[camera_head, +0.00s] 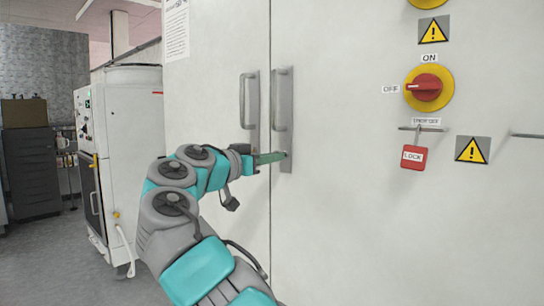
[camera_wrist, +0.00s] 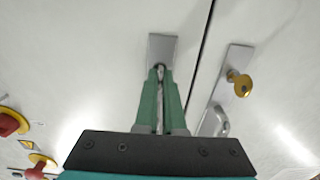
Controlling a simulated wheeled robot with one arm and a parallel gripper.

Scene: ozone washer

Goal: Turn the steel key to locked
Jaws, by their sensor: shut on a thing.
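My gripper (camera_head: 280,156) reaches to the lower end of the right door's handle plate (camera_head: 285,110) in the head view. In the wrist view my green fingers (camera_wrist: 160,76) are shut on the steel key, at the end of the metal plate (camera_wrist: 162,46). Only a thin shiny strip of the steel key (camera_wrist: 160,98) shows between the fingers; its bow is mostly hidden, so I cannot tell its turn angle. A brass-coloured key (camera_wrist: 240,84) sits in the neighbouring plate (camera_wrist: 228,105), to the right in the wrist view.
The left door's handle (camera_head: 248,100) stands close beside my gripper. A red rotary switch on a yellow disc (camera_head: 429,88) and a red lock tag (camera_head: 414,157) are on the panel at right. A white machine (camera_head: 125,150) stands at left.

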